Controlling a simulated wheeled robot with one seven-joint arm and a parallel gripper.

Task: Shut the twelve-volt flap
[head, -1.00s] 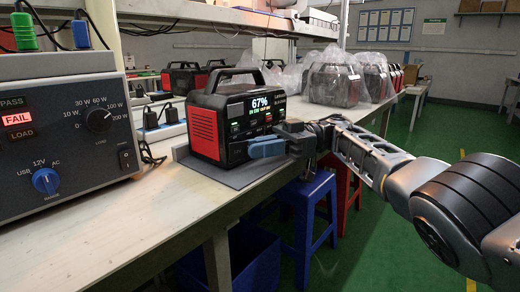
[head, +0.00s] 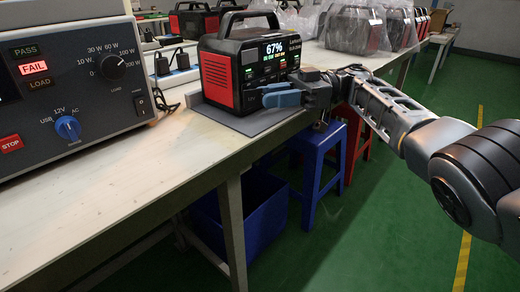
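The power station (head: 243,62) is a black box with red side panels, a top handle and a lit screen reading 67%. It stands upright on a grey mat (head: 240,121) on the bench. My gripper (head: 280,97), with blue fingers, is at the lower front face of the power station, close to or touching it. The fingers overlap in this view, so their gap does not show. The twelve-volt flap cannot be made out; the lower front is partly hidden behind my gripper.
A grey test unit (head: 70,75) with knobs and a lit FAIL lamp stands at the left of the bench (head: 120,170). Bagged power stations (head: 352,28) stand behind. A blue stool (head: 318,150) and a blue bin (head: 250,215) are below. Green floor is open at right.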

